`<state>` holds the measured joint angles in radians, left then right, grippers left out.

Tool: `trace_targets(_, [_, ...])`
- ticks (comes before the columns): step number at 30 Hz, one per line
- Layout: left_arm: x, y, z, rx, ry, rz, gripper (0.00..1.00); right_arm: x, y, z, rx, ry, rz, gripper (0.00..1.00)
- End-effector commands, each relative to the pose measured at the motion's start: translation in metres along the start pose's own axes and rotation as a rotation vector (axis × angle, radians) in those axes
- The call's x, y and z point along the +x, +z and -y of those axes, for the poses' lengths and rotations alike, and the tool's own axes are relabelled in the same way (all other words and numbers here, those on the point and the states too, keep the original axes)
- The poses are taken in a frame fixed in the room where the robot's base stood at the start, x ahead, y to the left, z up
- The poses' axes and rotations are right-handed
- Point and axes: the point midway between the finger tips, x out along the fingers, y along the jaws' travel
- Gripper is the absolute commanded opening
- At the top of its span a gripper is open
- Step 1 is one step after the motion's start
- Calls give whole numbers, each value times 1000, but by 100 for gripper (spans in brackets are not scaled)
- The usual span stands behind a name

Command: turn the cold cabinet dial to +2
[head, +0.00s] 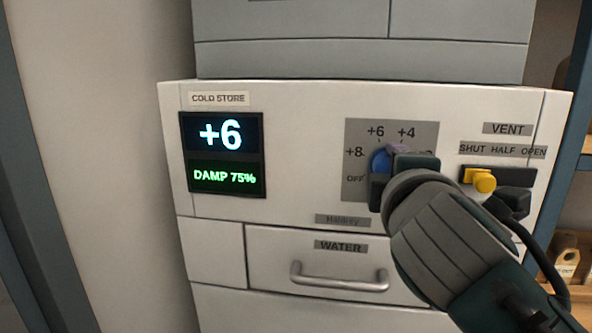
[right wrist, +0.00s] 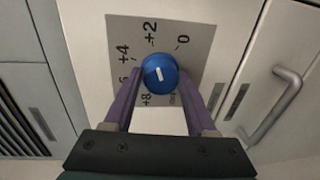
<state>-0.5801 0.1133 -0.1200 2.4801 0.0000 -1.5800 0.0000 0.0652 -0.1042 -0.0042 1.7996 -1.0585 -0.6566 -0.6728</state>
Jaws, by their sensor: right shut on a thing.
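The blue dial (head: 380,161) sits on a grey scale plate (head: 356,135) on the front of the cold cabinet (head: 300,160). The display (head: 222,153) reads +6 and DAMP 75%. My right gripper (head: 394,160) is shut on the dial and hides part of it and the scale in the head view. In the right wrist view the dial (right wrist: 159,74) is between the two purple fingers, with +2, +4 and 0 readable beyond it. Its short white mark runs roughly up and down in that picture; which end points is unclear. My left gripper is not in view.
A yellow vent knob (head: 482,182) is close to the right of my right gripper, under SHUT, HALF, OPEN labels. A WATER drawer with a metal handle (head: 340,280) is below. A wooden shelf (head: 580,292) stands at the right. The cabinet front around the display is clear.

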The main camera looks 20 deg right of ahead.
Motion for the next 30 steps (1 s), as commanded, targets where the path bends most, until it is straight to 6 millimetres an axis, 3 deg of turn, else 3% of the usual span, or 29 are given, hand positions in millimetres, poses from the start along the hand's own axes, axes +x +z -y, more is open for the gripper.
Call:
trace_targets(1, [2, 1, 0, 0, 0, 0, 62, 1, 3, 7, 13, -16, 6, 1])
trace_targets(20, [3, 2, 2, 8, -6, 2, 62, 1, 3, 7, 55, -16, 2, 1])
trace_targets(21, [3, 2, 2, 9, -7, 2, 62, 1, 3, 7, 55, -16, 2, 61])
trace_targets(27, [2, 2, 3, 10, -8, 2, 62, 1, 3, 5, 54, -11, 1, 84])
trace_targets(30, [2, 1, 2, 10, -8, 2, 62, 0, 2, 4, 54, -8, -1, 85])
